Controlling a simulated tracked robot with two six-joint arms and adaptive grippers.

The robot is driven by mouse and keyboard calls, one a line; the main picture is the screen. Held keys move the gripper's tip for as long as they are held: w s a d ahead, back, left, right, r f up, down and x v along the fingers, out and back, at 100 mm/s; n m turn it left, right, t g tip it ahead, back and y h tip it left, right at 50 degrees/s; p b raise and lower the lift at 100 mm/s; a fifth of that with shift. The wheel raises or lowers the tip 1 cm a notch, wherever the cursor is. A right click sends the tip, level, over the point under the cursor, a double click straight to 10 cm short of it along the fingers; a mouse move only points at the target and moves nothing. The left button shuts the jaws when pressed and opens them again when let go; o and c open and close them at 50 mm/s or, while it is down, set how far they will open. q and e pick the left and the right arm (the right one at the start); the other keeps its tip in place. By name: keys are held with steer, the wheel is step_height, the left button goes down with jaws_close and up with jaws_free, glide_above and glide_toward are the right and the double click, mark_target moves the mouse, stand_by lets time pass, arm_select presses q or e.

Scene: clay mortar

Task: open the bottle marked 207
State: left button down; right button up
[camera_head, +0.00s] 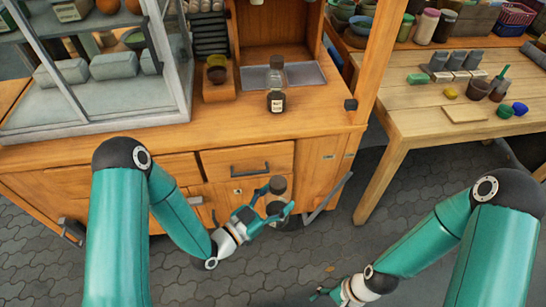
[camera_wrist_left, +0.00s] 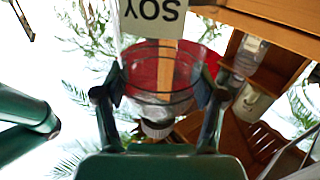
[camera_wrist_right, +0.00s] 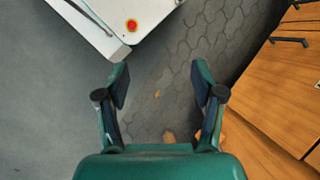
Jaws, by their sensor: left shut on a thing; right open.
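A clear bottle (camera_head: 276,85) with a grey cap, dark contents and a small white label stands upright on the wooden counter (camera_head: 320,97). I cannot read its label. My left gripper (camera_head: 273,203) is in front of the drawers, shut on a clear bottle (camera_wrist_left: 160,85). A white label (camera_wrist_left: 155,16) reading "SOY" upside down shows at the top of the left wrist view and seems to be on this bottle. I see no 207. My right gripper (camera_wrist_right: 160,88) is open and empty above the paving.
A glass-fronted case (camera_head: 95,75) stands left on the counter. A wooden table (camera_head: 435,110) with pots and blocks is at the right.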

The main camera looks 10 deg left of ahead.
steer(key=w+r+m+g+h, duration=0.3)
steer(key=w+r+m, duration=1.1)
steer(key=w, duration=0.4)
step_height(320, 180, up, 19)
steer(key=n+t+h, duration=0.1)
steer(key=n+t, duration=0.1)
steer(key=t, duration=0.3)
glide_above(274, 179)
steer(key=shift+w+d+r, duration=0.1)
steer(key=shift+w+r, duration=0.05)
steer(key=shift+a+f, duration=0.2)
steer(key=shift+f, duration=3.75)
